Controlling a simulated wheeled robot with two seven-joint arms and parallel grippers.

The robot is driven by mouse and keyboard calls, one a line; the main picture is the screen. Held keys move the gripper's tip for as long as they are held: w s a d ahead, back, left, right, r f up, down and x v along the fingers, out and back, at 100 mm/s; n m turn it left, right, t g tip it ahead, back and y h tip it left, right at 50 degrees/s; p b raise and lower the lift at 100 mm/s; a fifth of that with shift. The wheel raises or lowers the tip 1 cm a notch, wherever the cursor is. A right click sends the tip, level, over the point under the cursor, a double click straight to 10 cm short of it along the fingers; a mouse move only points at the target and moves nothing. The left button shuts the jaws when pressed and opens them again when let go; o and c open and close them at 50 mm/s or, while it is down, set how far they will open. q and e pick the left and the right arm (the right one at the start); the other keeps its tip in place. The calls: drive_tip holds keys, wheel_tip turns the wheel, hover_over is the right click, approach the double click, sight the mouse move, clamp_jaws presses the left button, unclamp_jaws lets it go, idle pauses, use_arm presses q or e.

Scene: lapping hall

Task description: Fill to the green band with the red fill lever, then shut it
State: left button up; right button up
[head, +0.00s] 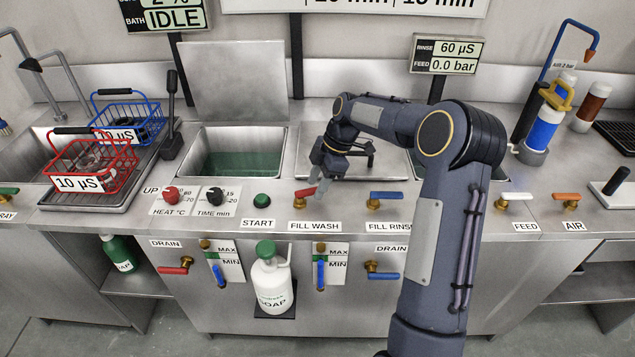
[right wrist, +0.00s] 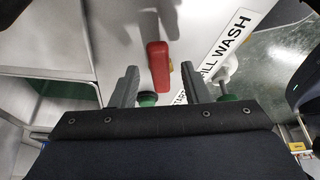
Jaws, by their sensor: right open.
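The red fill lever (head: 304,193) stands on a brass valve above the FILL WASH label, on the counter's front edge. In the right wrist view the red lever (right wrist: 159,65) lies between the lines of my two fingers, just beyond the tips. My right gripper (head: 320,183) is open and empty, close beside the lever; contact is not evident. Two level gauges with MAX and MIN cards and green bands are on the front panel, a left one (head: 216,268) and a right one (head: 320,272). Blue shows low in both; exact levels are too small to read. My left gripper is out of view.
The left basin (head: 232,163) holds greenish liquid under a raised lid (head: 236,80). A blue FILL RINSE lever (head: 386,195) stands right of the red one. The green START button (head: 262,200) is to its left. A soap bottle (head: 270,280) hangs below. Red and blue baskets stand left.

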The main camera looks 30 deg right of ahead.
drive_tip(key=v, duration=0.7)
drive_tip(key=shift+d+r, duration=0.2)
drive_tip(key=shift+r, duration=0.1)
idle(7.0)
